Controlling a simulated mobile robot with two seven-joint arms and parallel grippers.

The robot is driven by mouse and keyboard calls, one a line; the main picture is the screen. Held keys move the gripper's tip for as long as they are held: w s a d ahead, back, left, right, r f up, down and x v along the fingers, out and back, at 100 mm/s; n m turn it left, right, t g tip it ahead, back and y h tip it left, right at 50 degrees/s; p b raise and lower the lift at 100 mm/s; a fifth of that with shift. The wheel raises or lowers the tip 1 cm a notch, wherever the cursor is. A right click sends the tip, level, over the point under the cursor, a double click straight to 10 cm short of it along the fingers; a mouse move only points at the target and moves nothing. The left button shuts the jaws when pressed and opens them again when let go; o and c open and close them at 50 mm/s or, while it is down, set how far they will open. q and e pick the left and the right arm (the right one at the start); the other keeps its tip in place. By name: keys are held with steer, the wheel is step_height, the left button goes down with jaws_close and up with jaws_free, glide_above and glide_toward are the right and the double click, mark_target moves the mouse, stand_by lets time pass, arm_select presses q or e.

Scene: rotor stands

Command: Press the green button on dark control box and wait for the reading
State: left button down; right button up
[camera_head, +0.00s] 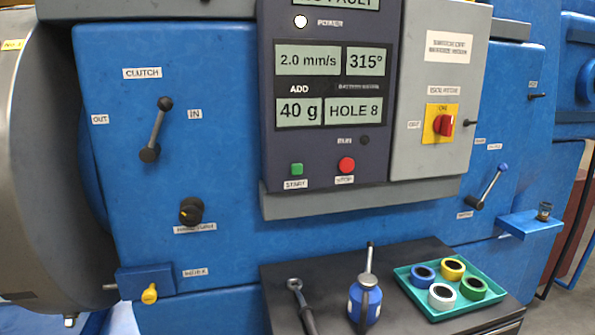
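The dark control box (275,150) is fixed on the front of a blue machine, in the upper middle of the head view. The green button (297,169), labelled START, is at its lower left, and a red button (346,165) is to its right. The readings show 2.0 mm/s, 315°, ADD 40 g and HOLE 8. A white POWER lamp (300,22) is lit, and the RUN lamp (364,140) looks dark. The top display is cut off by the frame edge; part of it reads FAULT. Neither of my grippers is in view.
A grey cabinet (420,165) with a red rotary switch (443,125) adjoins the box. A clutch lever (157,132) is at left. Below, a dark bench top (400,310) holds a wrench (302,303), a blue oil can (365,298) and a green tray (432,312) of tape rolls.

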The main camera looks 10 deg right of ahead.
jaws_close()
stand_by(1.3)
